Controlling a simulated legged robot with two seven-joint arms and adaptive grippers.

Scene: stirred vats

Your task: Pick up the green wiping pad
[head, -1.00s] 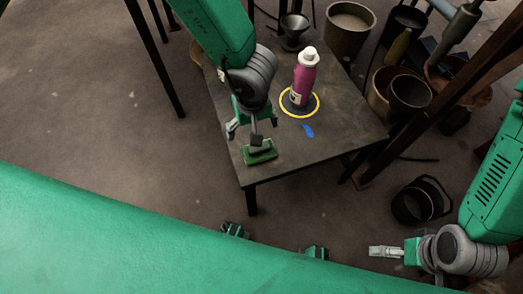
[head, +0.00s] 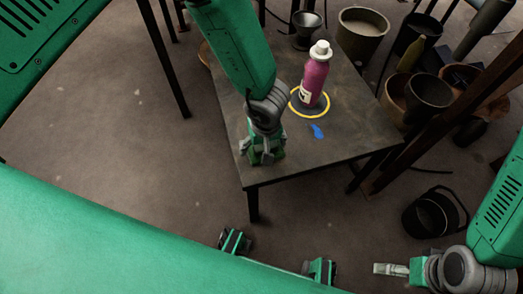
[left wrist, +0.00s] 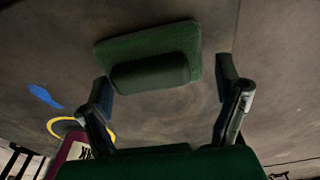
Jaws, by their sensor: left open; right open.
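The green wiping pad shows in the left wrist view (left wrist: 200,45) as a flat green block with a dark rounded handle on top (left wrist: 150,73). It lies on the dark table near its front left corner. My left gripper (head: 264,158) is over the pad, pointing down, and hides most of it in the head view. In the left wrist view the left gripper's two fingers (left wrist: 165,82) are apart, one on each side of the handle, with visible gaps. My right gripper (head: 385,269) is open and empty at the lower right, away from the table.
A magenta bottle (head: 314,82) with a white cap stands inside a yellow ring (head: 297,112) on the table (head: 350,135). A blue mark (head: 318,131) is beside it. A dark funnel-like cup (head: 306,30) stands at the back. Buckets and a dark pail (head: 430,218) stand right.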

